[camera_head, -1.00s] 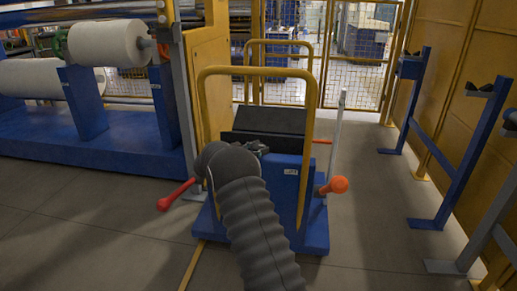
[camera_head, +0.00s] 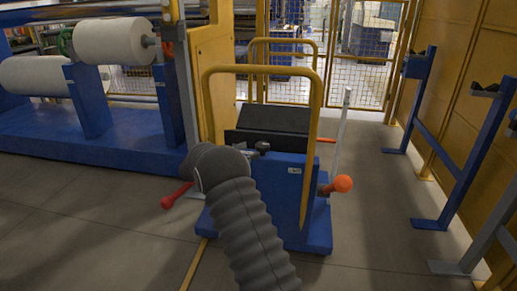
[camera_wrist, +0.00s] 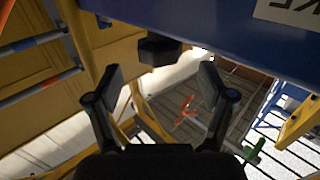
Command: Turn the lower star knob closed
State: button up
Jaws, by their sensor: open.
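A black star knob (camera_wrist: 160,50) shows in the wrist view at the edge of a blue body with a white label (camera_wrist: 290,12). My gripper (camera_wrist: 161,75) is open, one finger to each side of the knob in the picture. I see no finger touching it, and the distance in depth is hard to judge. In the head view my grey sleeved arm hides the gripper. A small dark part (camera_head: 262,147) shows beside the arm at the blue stand (camera_head: 285,190); I cannot tell whether it is the knob or my gripper.
A yellow hoop rail (camera_head: 315,110) rises around the stand. A red-tipped lever (camera_head: 167,202) sticks out left and an orange ball handle (camera_head: 342,184) right. White rollers (camera_head: 110,40) are at left, blue racks (camera_head: 450,150) at right. Floor between stand and racks is clear.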

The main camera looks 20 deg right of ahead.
jog(key=shift+s+a, duration=0.15)
jog(key=shift+a, duration=0.75)
jog(key=shift+s+a, duration=0.2)
jog(key=shift+a, duration=0.75)
jog(key=shift+s+a, duration=0.15)
jog(key=shift+a, duration=0.75)
